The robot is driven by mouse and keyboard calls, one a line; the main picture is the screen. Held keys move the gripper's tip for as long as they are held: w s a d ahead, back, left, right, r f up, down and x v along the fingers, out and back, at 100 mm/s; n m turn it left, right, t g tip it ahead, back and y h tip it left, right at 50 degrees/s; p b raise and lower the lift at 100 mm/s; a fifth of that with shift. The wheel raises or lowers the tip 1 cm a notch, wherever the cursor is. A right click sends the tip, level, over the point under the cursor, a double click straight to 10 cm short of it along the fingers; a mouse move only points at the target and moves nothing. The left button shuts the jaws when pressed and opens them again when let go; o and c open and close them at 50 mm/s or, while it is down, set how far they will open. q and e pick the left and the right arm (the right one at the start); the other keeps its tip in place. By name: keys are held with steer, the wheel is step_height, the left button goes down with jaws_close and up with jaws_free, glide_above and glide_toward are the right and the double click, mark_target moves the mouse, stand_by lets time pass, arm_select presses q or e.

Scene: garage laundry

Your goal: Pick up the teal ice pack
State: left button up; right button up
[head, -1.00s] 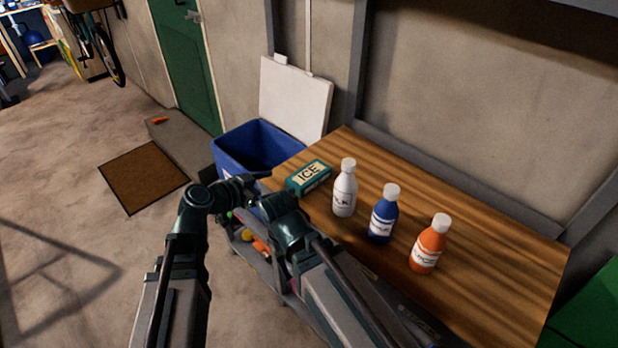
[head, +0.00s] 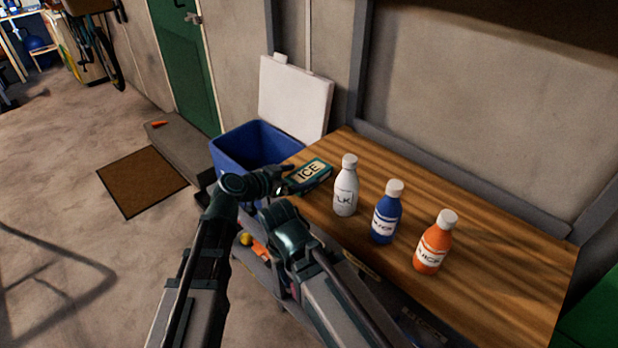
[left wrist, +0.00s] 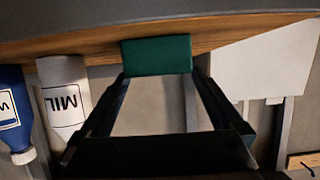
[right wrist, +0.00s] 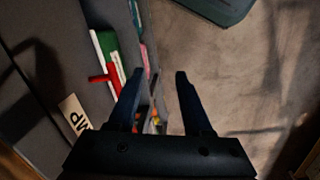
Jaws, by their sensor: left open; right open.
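The teal ice pack (head: 310,175), with a pale label reading ICE, lies flat near the left end of the wooden table. In the left wrist view the ice pack (left wrist: 157,55) shows its plain teal side between the fingertips, straight ahead. My left gripper (head: 286,178) is open beside the left end of the ice pack; I cannot tell whether the fingers touch it. My right gripper (right wrist: 158,85) is open and empty, pointing down over a shelf edge and the floor. In the head view the right gripper is hidden.
A white milk bottle (head: 345,188), a blue bottle (head: 386,214) and an orange juice bottle (head: 434,244) stand on the wooden table (head: 500,270) right of the ice pack. A blue bin (head: 232,150) and a white panel (head: 295,97) stand beyond the table's left end.

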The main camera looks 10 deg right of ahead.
mark_target(305, 174)
arm_select(q)
steer(key=b+x, duration=0.2)
steer(key=x, duration=0.3)
steer(key=shift+f, duration=0.2)
steer(key=shift+s+r, duration=0.1)
steer(key=c, duration=1.5)
steer(key=shift+a+r, duration=0.1)
step_height(305, 174, up, 10)
steer(key=p, duration=1)
